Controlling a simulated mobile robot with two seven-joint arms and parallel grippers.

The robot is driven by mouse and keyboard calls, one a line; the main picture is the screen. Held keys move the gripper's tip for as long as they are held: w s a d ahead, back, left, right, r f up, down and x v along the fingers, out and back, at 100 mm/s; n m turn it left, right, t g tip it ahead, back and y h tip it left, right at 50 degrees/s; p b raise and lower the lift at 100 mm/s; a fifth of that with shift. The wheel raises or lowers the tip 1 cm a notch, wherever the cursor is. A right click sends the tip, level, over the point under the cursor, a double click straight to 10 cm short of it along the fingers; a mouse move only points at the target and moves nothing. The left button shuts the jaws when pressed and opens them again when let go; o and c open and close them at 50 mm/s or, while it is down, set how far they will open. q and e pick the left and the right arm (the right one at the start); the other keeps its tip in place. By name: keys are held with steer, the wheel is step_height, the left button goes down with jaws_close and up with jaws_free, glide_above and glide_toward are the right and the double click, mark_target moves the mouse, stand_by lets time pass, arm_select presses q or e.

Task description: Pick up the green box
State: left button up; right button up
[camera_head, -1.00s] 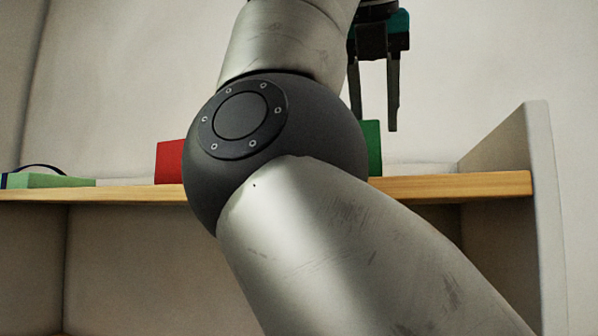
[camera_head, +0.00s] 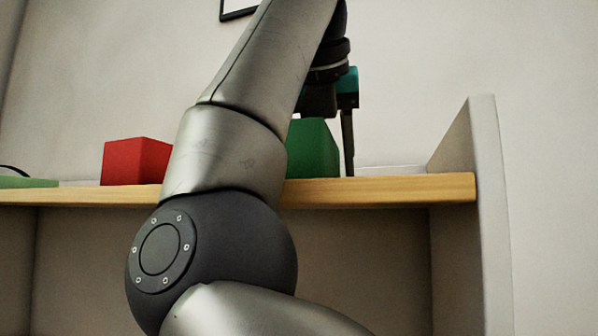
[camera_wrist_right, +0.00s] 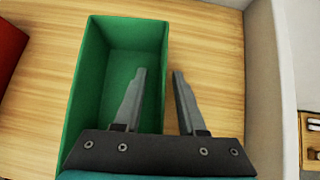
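The green box (camera_head: 313,150) stands on the wooden shelf, partly hidden behind my arm in the head view. In the right wrist view the green box (camera_wrist_right: 92,65) is open at the top and empty. My right gripper (camera_wrist_right: 159,72) is open and points down at the box's right wall. Its left finger is over or inside the box opening, and its right finger is outside, so the wall lies between them. In the head view one finger of my right gripper (camera_head: 348,150) shows beside the box's right side; the other is hidden. My left gripper is not in view.
A red box (camera_head: 135,162) stands left of the green one on the shelf (camera_head: 400,190). A flat green item (camera_head: 28,182) lies at the far left. An upright side panel (camera_head: 470,150) closes the shelf's right end. Bare shelf lies between the green box and that panel.

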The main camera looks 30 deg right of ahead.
steer(key=shift+d, duration=0.1)
jaws_close()
stand_by(1.2)
